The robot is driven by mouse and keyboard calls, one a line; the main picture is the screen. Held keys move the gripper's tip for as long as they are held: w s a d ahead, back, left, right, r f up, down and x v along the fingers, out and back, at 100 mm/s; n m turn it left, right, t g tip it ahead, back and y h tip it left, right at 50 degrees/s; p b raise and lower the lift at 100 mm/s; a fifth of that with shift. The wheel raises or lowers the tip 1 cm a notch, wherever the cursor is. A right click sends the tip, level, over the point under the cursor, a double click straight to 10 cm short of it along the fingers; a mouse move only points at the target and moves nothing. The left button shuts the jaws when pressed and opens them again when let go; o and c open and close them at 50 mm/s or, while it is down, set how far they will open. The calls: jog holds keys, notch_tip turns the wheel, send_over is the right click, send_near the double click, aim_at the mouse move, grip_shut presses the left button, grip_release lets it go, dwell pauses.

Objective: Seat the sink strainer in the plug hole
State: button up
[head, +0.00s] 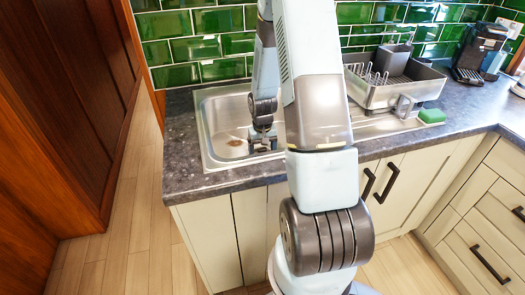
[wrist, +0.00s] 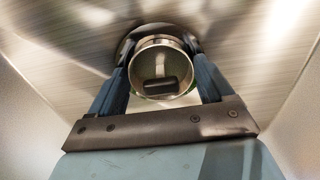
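The strainer (wrist: 143,84) is a round metal cup with a bright rim and a dark bar across its inside. In the wrist view it sits between the two blue fingers of my gripper (wrist: 161,75), which press on its sides. A darker round ring, the plug hole (wrist: 128,46), shows behind its upper left edge on the sink floor; the strainer covers most of it. I cannot tell the gap between them. In the head view my gripper (head: 263,141) is low inside the steel sink (head: 208,108), and the strainer cannot be made out there.
The sink walls rise close around my gripper. A dish rack (head: 400,94) stands on the drainer to the right, with a green sponge (head: 432,116) by it. A coffee machine (head: 480,52) stands at the back right. Green tiles (head: 195,45) line the wall behind.

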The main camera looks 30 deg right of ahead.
jog(key=shift+o, duration=0.7)
jog(key=shift+f, duration=0.1)
jog(key=shift+r, duration=0.4)
notch_tip(320, 180, up, 12)
notch_tip(320, 180, up, 11)
jog(key=t, duration=0.1)
send_over(262, 150)
jog(key=s+a, duration=0.3)
jog(key=a, duration=0.1)
jog(key=s+a+r+n+t, duration=0.1)
jog(key=s+a+r, duration=0.3)
jog(key=s+r, duration=0.4)
jog(key=s+a+r+n+t, duration=0.1)
jog(key=s+a+r+t, duration=0.2)
jog(key=s+r, duration=0.5)
jog(key=shift+s+a+t, duration=0.3)
jog(key=shift+s+a, duration=0.35)
jog(key=shift+s, duration=1.45)
